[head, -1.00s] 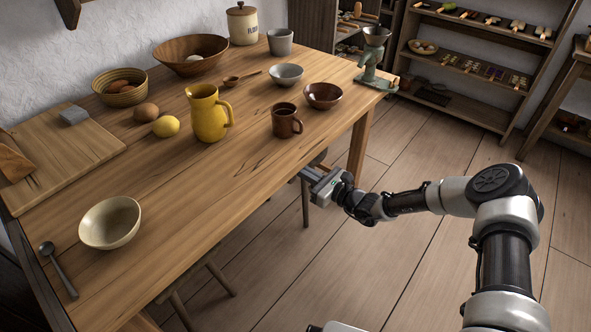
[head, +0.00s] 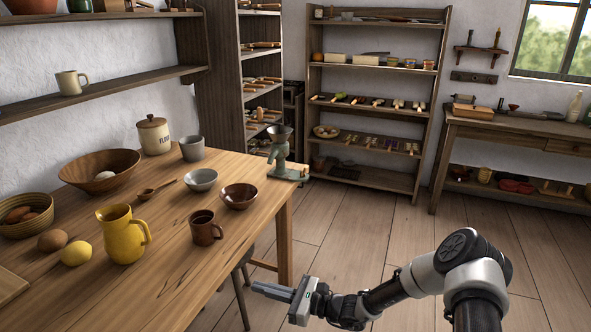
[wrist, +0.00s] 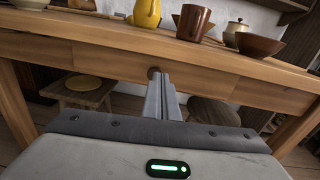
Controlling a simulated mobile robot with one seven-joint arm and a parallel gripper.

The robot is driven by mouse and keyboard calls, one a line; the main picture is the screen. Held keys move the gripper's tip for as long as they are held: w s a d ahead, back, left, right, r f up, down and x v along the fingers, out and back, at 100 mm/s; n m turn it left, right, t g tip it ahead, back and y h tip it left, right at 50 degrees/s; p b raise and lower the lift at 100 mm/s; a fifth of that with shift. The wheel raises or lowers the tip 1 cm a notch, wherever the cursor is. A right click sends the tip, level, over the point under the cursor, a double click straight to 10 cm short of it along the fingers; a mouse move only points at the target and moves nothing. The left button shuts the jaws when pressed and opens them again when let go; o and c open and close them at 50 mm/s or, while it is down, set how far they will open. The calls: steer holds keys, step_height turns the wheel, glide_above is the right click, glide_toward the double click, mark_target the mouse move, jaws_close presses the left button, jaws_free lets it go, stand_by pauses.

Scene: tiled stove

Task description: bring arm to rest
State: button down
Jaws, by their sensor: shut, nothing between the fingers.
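My gripper (head: 272,291) is in front of the wooden table's (head: 170,285) near edge, at the lower middle of the head view, with its fingers pointing left. In the wrist view the two grey fingers (wrist: 163,100) lie together, shut with nothing between them. They point at the table's front, where a round wooden knob shows just beyond the fingertips. I cannot tell how wide the gap to the table is. My arm reaches in from the lower right, over the floor.
A brown mug (head: 206,228), yellow jug (head: 122,236), bowls and a green grinder (head: 279,155) stand on the table. Stools (wrist: 78,90) are under it. Shelves (head: 372,100) and a workbench (head: 520,135) line the back. The floor (head: 350,232) between is clear.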

steer(key=s+d+r+n+g+h, duration=0.3)
steer(key=s+r+n, duration=0.2)
steer(key=r+n, duration=0.15)
steer(key=s+d+r+n+g+h, duration=0.2)
steer(key=s+r+n+g+h, duration=0.1)
steer(key=s+r+n+g, duration=0.25)
steer(key=s+d+r+n+t+h, duration=1)
steer(key=s+d+r, duration=0.7)
steer(key=d+r, duration=0.4)
step_height(320, 180, up, 22)
steer(key=m+g+h+p, duration=0.1)
steer(key=p, duration=2.1)
steer(key=shift+a+f, duration=0.15)
